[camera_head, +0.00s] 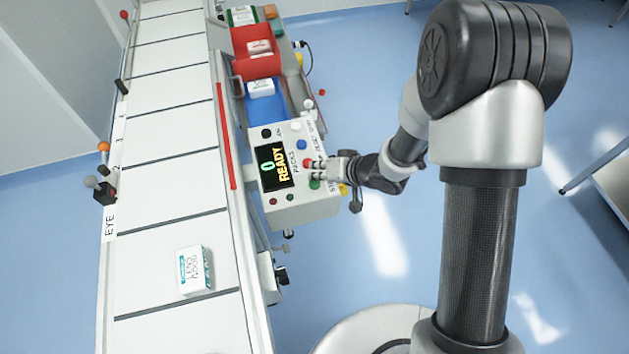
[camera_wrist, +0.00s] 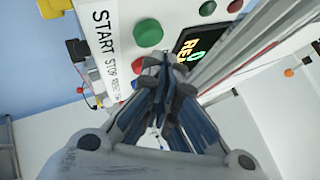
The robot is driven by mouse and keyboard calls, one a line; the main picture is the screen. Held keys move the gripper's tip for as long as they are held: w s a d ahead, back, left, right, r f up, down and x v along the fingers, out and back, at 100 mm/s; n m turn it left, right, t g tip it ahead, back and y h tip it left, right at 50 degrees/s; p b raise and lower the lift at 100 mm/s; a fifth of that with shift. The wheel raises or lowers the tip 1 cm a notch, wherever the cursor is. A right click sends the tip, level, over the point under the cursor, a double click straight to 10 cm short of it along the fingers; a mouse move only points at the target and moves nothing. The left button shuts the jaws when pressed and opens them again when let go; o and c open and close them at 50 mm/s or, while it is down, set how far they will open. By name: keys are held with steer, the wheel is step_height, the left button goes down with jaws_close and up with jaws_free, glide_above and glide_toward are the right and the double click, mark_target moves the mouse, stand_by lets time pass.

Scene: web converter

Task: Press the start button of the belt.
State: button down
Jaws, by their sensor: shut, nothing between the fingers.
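The control box (camera_head: 305,208) stands beside the belt (camera_head: 165,240), with a dark display (camera_head: 268,166) reading "0 READY". In the wrist view the green button (camera_wrist: 148,32) is clear beside the word START. A red button (camera_wrist: 139,65) is below it beside STOP. My gripper (camera_head: 318,168) is shut and empty, in front of the panel. Its fingertips (camera_wrist: 168,65) appear close to the red button and below the green one; whether they touch the panel cannot be told.
A white labelled carton (camera_head: 194,270) lies on the belt near the front. A blue bin (camera_head: 266,104) and a red bin (camera_head: 255,52), each holding white cartons, stand behind the control box. Blue, white and other red buttons share the panel. The floor right of the box is open.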

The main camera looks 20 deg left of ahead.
steer(key=shift+f, duration=0.1)
steer(key=shift+f, duration=0.35)
